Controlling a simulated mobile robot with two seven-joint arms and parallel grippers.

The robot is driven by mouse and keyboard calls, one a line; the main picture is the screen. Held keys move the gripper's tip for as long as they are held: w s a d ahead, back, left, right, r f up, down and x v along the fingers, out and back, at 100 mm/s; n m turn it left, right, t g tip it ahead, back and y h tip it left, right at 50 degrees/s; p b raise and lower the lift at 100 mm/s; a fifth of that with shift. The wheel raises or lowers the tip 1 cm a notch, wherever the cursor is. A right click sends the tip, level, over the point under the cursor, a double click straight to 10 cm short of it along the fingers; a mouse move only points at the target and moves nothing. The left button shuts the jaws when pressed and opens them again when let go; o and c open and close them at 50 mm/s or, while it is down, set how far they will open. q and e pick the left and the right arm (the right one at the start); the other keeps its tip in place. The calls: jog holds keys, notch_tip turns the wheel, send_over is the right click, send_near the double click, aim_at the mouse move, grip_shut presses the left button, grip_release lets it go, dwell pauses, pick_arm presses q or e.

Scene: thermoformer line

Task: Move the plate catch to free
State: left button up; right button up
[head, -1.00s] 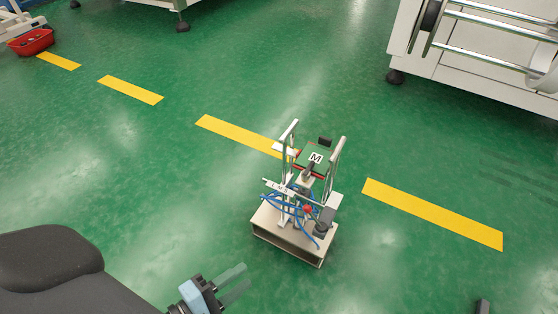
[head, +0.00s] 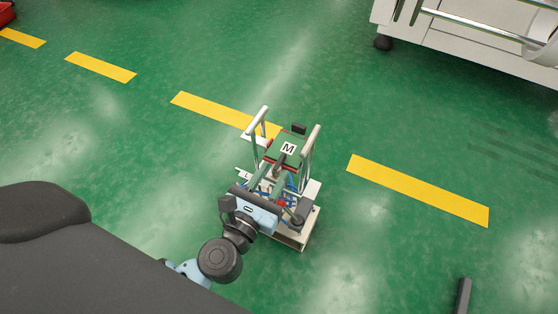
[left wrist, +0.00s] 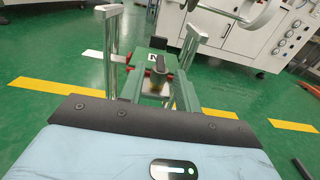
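A small stand with two chrome upright handles carries a green plate marked M (head: 289,148), with a dark lever-like piece (left wrist: 160,66) at its near side in the left wrist view. I cannot tell for sure whether this piece is the plate catch, or its position. My left gripper (head: 280,175) reaches over the stand from the near side, its fingers pointing at the plate. In the left wrist view its fingers (left wrist: 158,82) are apart, on either side of the dark piece, with no clear contact. The gripper body hides much of the stand's lower front. My right gripper is not identifiable.
The stand's pale base (head: 293,239) rests on the green floor. Blue hoses run inside it. A yellow dashed line (head: 418,190) crosses the floor behind. A white machine (head: 480,40) stands at the upper right. A dark bar (head: 463,296) shows at the lower right.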

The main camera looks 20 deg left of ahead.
aim_at(274, 172)
pick_arm(q)
jog(key=shift+w+d, duration=0.1)
jog(key=shift+w, duration=1.9)
jog(key=shift+c, duration=0.2)
